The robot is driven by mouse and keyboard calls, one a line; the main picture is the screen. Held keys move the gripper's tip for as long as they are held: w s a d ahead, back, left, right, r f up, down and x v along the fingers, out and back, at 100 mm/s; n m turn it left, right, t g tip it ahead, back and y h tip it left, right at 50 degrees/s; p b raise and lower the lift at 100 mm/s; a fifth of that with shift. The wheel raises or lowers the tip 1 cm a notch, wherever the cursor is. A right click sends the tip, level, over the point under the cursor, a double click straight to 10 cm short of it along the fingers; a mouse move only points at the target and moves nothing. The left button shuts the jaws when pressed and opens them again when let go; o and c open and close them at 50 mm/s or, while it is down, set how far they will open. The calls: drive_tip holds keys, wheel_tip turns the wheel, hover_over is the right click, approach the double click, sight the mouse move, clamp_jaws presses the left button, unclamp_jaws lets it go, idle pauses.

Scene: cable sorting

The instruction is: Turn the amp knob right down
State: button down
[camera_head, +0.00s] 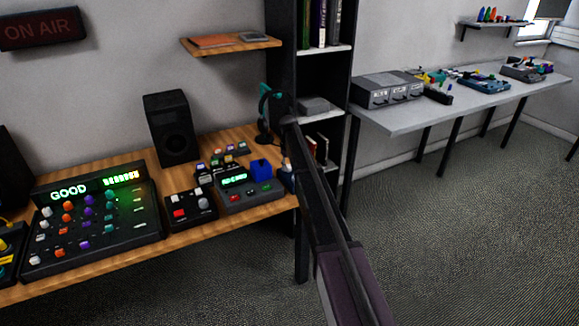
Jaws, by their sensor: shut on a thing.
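No device in view is readably marked as the amp, so I cannot tell which knob is the amp knob. A small black box (190,208) on the wooden desk has a red button and pale knobs. To its right, a grey unit (250,196) has a green display and coloured buttons. A large black mixer (92,225) at the left carries rows of coloured knobs and a display reading "GOOD". The knobs are too small to read their settings. My arm rises from the bottom right to near the shelf unit. I cannot make out my gripper or its fingertips.
A black speaker (171,129) stands at the back of the wooden desk (125,268), with teal headphones (265,98) to its right. A dark shelf unit (279,38) is behind my arm. A pale table (440,118) at right holds grey units (387,91). The carpet at right is clear.

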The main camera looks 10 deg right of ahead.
drive_tip(key=shift+w, duration=0.1)
drive_tip(key=shift+c, duration=1.7)
unclamp_jaws()
